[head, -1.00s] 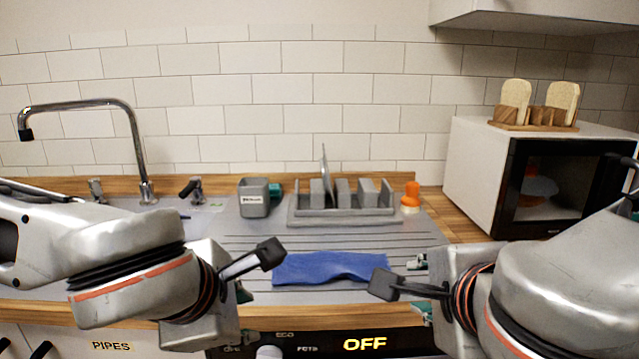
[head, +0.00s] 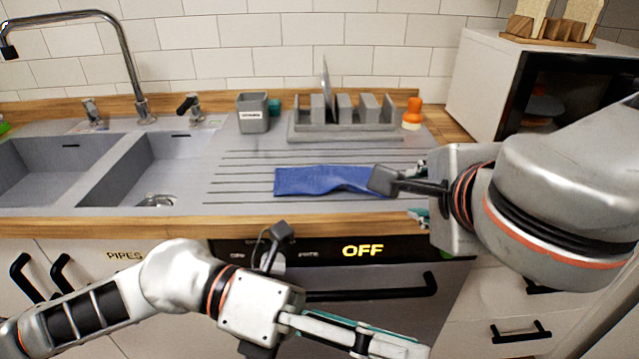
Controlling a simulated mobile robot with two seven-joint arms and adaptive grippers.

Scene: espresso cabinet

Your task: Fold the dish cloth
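The blue dish cloth (head: 320,180) lies as a wide, low strip on the grey ribbed drainboard (head: 235,172), near the counter's front edge. Its lower right edge is wavy, and I cannot tell how many layers it has. A dark block on my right gripper covers its right end. My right gripper (head: 421,192) is just right of the cloth, with its teal finger parts apart and nothing seen between them. My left gripper (head: 395,345) is low in front of the cabinet, below the counter edge, away from the cloth. Its fingers point right and are seen side-on, so their opening is unclear.
A grey dish rack (head: 345,130) with a plate stands behind the cloth, beside a grey holder (head: 253,113) and an orange-topped brush (head: 412,113). The double sink (head: 150,165) and tap are left. A microwave (head: 575,95) stands right. Drainboard left of the cloth is clear.

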